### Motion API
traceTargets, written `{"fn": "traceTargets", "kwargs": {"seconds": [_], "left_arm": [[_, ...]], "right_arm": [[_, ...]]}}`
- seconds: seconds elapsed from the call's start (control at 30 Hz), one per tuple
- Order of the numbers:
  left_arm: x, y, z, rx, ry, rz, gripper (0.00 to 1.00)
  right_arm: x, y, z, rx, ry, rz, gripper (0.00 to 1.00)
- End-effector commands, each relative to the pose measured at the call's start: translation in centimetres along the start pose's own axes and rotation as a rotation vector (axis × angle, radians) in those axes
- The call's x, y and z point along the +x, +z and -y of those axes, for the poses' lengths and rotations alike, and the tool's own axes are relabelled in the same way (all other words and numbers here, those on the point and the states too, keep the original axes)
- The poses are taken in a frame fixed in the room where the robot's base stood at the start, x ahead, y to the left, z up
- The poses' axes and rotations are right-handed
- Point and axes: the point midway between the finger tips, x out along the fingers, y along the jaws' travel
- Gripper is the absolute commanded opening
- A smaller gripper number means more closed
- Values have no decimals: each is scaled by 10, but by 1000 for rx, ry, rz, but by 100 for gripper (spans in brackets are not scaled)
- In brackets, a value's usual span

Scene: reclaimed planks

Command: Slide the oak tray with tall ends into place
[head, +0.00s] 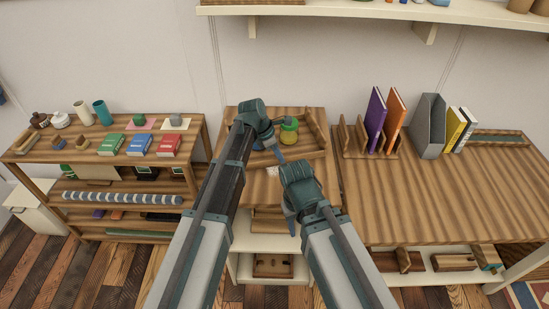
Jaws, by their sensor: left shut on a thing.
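The oak tray with tall ends (296,152) lies on the top of the middle wooden cabinet, toward its back. Its right end (315,128) stands up tall; my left arm hides most of its left part. A green and yellow jar (288,133) stands in the tray. My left gripper (279,156) points down at the tray's front edge and is shut on the tray; the grip itself is small and partly hidden. My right gripper (291,226) points down in front of the cabinet, apart from the tray; its opening cannot be made out.
The cabinet top (258,190) is bare in front of the tray, apart from a small pale patch. A left shelf (90,150) holds books, cups and small items. A right bench (450,200) holds a book rack (357,140) and a grey file holder (428,125). A wall shelf (350,10) hangs above.

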Motion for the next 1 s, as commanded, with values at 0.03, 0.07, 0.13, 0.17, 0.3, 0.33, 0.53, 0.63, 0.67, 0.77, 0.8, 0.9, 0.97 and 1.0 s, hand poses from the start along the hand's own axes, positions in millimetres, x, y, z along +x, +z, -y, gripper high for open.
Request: {"fn": "traceTargets", "kwargs": {"seconds": [0.03,0.07,0.13,0.17,0.3,0.33,0.53,0.63,0.67,0.77,0.8,0.9,0.97,1.0], "left_arm": [[0,1,-5,0,1,1,0],[1,2,-7,0,1,1,0],[1,3,-11,0,1,1,0],[1,3,-13,0,1,1,0],[2,5,-21,0,1,1,0],[2,6,-22,0,1,1,0],[4,9,-34,0,1,1,0],[4,10,-40,0,1,1,0],[4,10,-42,0,1,1,0],[5,12,-48,0,1,1,0],[5,12,-50,0,1,1,0],[6,14,-56,0,1,1,0],[6,15,-59,0,1,1,0],[6,15,-62,0,1,1,0]], "right_arm": [[0,0,0,0,0,0,42],[0,0,0,0,0,0,42],[0,0,0,0,0,0,42],[0,0,0,0,0,0,42],[0,0,0,0,0,0,42],[0,0,0,0,0,0,42],[0,0,0,0,0,0,42],[0,0,0,0,0,0,42],[0,0,0,0,0,0,42],[0,0,0,0,0,0,42],[0,0,0,0,0,0,42],[0,0,0,0,0,0,42],[0,0,0,0,0,0,42],[0,0,0,0,0,0,42]]}}
